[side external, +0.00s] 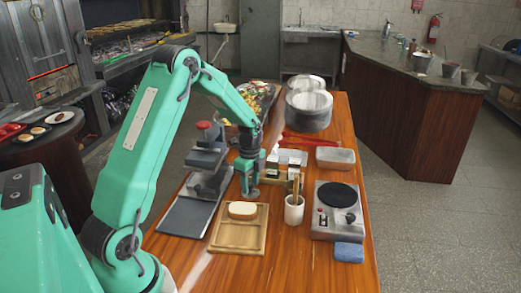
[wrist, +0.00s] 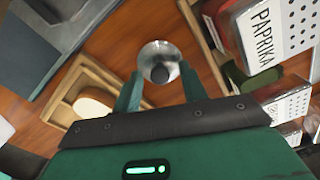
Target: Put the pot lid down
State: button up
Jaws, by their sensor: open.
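The pot lid (wrist: 153,48) is a small round silver disc with a dark knob in the wrist view. It appears to be on the wooden table, just beyond my fingertips. My gripper (wrist: 160,76) is open, with one finger to each side of the knob and a gap on both sides. In the side external view my gripper (side external: 250,191) points down low over the table, behind the wooden board. I cannot make out the lid in that view; my gripper seems to hide it.
A wooden board (side external: 225,243) with a pale block lies in front of my gripper. A grey press (side external: 206,160) stands left. A utensil cup (side external: 294,212), spice packets (wrist: 262,35) and a hot plate (side external: 325,225) are right. Metal pots (side external: 308,112) stand behind.

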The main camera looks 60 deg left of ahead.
aim_at(250, 184)
notch_tip(250, 184, up, 11)
jog(key=shift+r, duration=0.2)
dwell(0.4)
dwell(0.4)
jog(key=s+d+r+n+t, duration=0.3)
jog(key=s+d+r+n, duration=0.4)
jog(key=d+r, duration=0.45)
jog(key=s+d+n+t, duration=0.2)
jog(key=s+d+n, duration=0.4)
jog(key=s+d, duration=0.3)
jog(key=s, duration=0.4)
jog(key=shift+n+t, duration=0.3)
